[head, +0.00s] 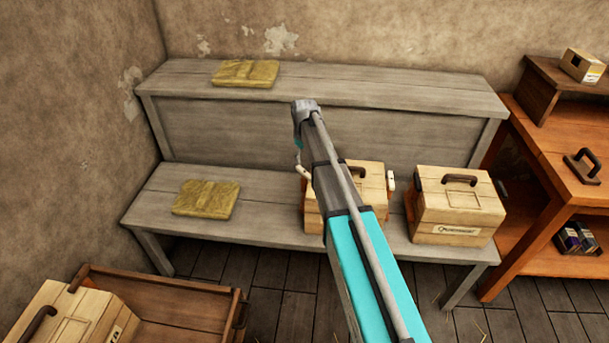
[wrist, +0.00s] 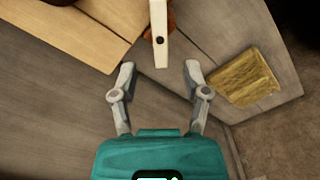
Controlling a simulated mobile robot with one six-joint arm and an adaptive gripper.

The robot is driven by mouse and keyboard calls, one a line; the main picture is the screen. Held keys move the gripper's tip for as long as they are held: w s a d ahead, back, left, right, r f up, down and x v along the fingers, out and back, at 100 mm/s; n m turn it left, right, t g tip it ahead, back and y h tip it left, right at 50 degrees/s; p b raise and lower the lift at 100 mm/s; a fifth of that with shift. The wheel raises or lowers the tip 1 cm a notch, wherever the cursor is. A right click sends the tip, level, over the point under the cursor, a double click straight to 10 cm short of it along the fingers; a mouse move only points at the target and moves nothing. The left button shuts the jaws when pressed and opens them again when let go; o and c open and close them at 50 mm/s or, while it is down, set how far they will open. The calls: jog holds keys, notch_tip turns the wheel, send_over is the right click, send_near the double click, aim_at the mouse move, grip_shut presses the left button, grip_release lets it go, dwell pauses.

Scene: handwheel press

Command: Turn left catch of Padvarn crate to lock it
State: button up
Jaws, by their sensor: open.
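A pale wooden crate (head: 375,192) with a dark handle stands on the lower grey bench, partly hidden behind my arm. Its white left catch (head: 304,172) sticks out at its left side. A white catch (head: 391,180) also shows on its right side. In the wrist view the left catch (wrist: 160,35) is a straight white bar with a dark pivot dot, beside the crate's wood (wrist: 75,30). My gripper (wrist: 160,67) is open. The bar's near end appears between the fingertips, with gaps on both sides; depth is unclear. In the head view my arm mostly hides the gripper.
A second labelled crate (head: 458,205) stands close on the right. Straw-coloured pads lie on the lower bench (head: 206,198) and upper shelf (head: 245,73). An orange-brown table (head: 560,150) is right.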

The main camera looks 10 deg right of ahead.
aim_at(304, 171)
jog(key=shift+f+b, duration=2.75)
jog(key=shift+f, duration=0.3)
grip_shut()
